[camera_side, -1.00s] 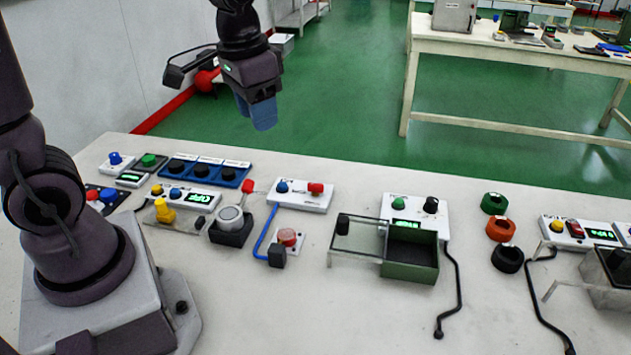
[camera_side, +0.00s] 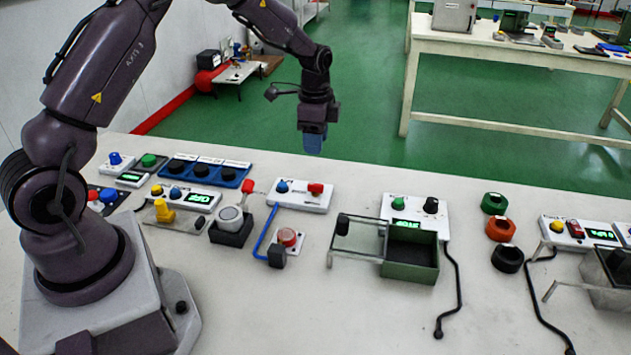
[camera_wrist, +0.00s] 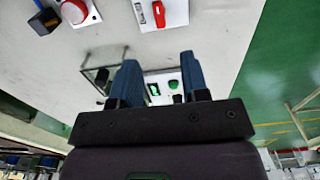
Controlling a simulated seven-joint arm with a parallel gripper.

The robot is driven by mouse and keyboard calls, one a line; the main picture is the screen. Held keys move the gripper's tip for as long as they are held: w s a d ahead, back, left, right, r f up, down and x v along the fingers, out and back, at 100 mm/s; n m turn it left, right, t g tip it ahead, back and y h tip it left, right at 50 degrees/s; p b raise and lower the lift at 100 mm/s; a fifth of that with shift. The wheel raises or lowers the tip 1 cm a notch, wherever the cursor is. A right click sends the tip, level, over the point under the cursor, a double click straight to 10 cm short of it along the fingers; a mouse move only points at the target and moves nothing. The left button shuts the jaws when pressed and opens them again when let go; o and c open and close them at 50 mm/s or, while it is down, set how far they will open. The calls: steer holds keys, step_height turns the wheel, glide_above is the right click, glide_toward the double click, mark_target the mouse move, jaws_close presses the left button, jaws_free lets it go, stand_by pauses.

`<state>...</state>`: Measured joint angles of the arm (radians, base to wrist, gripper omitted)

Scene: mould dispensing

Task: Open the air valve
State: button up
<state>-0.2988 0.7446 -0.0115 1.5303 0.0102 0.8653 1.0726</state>
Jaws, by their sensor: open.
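A white box (camera_side: 317,206) stands near the middle of the bench, with a blue knob (camera_side: 282,187) and a red handle (camera_side: 316,189) on top. A blue hose (camera_side: 264,233) runs from it. It looks like the air valve unit; its label is too small to read. My gripper (camera_side: 313,142) is empty, above and apart from the box in the side view. In the wrist view, my gripper (camera_wrist: 160,78) has its two blue fingers spread apart. The red handle (camera_wrist: 159,14) lies beyond the fingertips at the top there.
A red button (camera_side: 288,237) on a white plate and a black block (camera_side: 277,257) sit near the hose. A round gauge-like part (camera_side: 230,219) stands to the left. A green open box (camera_side: 410,270) with a clear lid stands to the right.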

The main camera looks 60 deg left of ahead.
mark_target(316, 184)
step_height(316, 184, down, 12)
steer(key=shift+r, duration=0.25)
steer(key=shift+c, duration=0.2)
jaws_close()
